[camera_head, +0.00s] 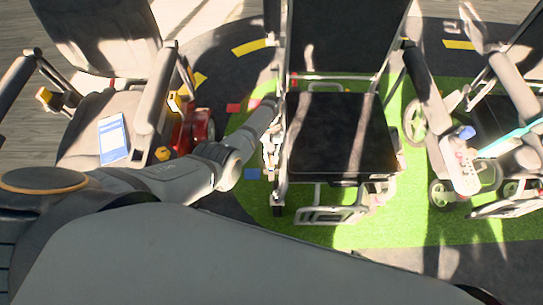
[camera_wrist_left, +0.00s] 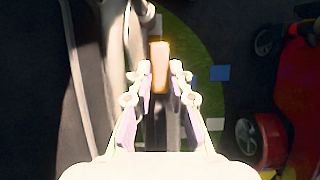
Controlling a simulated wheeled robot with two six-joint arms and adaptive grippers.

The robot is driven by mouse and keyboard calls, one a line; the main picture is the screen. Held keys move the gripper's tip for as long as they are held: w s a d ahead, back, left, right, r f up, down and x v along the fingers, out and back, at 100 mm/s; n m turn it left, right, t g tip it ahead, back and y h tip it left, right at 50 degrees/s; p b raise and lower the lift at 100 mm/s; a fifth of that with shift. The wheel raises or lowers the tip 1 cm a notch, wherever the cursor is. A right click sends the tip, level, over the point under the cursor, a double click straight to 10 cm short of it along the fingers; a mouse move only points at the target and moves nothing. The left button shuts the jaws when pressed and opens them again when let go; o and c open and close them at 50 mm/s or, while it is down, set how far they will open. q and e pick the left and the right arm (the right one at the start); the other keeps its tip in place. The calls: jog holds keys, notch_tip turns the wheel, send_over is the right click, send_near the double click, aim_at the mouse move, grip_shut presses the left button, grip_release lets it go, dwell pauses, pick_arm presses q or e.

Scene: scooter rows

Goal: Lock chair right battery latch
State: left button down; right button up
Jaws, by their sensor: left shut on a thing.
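My left gripper (camera_wrist_left: 160,68) is shut on a small orange-tan piece that looks like a latch (camera_wrist_left: 160,54), standing between its two fingertips. The frames do not show clearly whether this latch is locked. In the head view my left arm reaches to the left side of the middle wheelchair (camera_head: 338,135), which has a black seat and back. The fingertips and the latch are hard to make out there. In the left wrist view, pale frame tubes (camera_wrist_left: 113,40) run close to the left of the fingers. My right gripper is not in view.
A grey chair (camera_head: 90,115) with a blue-and-white card (camera_head: 113,138) on its seat stands at left. A red wheeled scooter part (camera_head: 196,130) is beside it. Another wheelchair with a control box (camera_head: 462,165) stands at right. Green floor (camera_head: 415,210) lies open in front.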

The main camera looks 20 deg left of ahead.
pick_arm(q)
jog(key=c, duration=1.2)
grip_release()
jog(key=v, duration=1.2)
